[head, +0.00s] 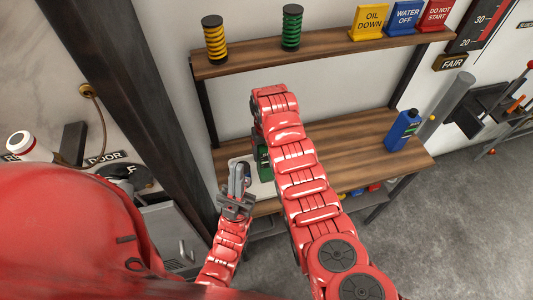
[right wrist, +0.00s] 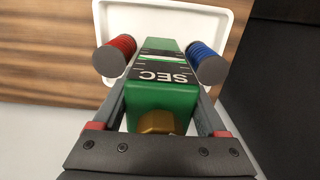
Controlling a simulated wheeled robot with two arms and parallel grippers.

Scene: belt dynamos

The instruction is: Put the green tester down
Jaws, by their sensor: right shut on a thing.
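The green tester (right wrist: 162,100) has a dark scale marked SEC and a brass hex nut at its near end. My right gripper (right wrist: 163,86) is shut on it, with a finger along each side. In the head view part of the tester (head: 263,162) shows beside my right arm, which hides the right gripper. A white tray (right wrist: 165,18) lies beyond the tester in the right wrist view; whether they touch is unclear. The tray also shows in the head view (head: 262,188). My left gripper (head: 238,178) is in front of the tray, its jaw gap unclear.
A red coil (right wrist: 115,55) and a blue coil (right wrist: 205,60) flank the tester. A blue bottle (head: 402,130) stands on the wooden bench (head: 355,143) at right. The shelf (head: 330,53) above holds yellow and green coils and several signs. The bench between tray and bottle looks clear.

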